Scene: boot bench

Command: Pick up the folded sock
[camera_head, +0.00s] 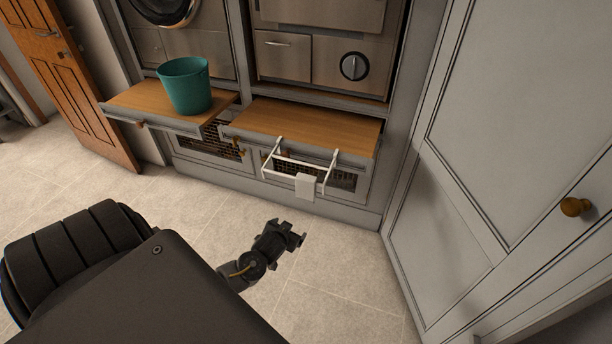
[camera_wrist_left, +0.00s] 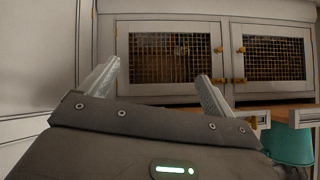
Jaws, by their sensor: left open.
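A small white folded piece, which looks like the folded sock (camera_head: 305,187), hangs over the front bar of a white rail (camera_head: 283,158). The rail hooks onto the front edge of the right wooden bench top (camera_head: 300,122). My left gripper (camera_head: 298,239) is in front of and below the sock in the head view, clear of it and above the tiled floor. In the left wrist view its two fingers (camera_wrist_left: 155,82) are apart with nothing between them. I cannot make out the sock in the left wrist view. My right gripper is in neither view.
A teal bucket (camera_head: 185,86) stands on the pulled-out left board (camera_head: 132,98); it also shows in the left wrist view (camera_wrist_left: 288,145). Mesh-fronted cabinet doors (camera_wrist_left: 168,58) sit beneath the bench. A tall grey cabinet (camera_head: 500,150) bounds the right. The tiled floor (camera_head: 345,270) before the bench is clear.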

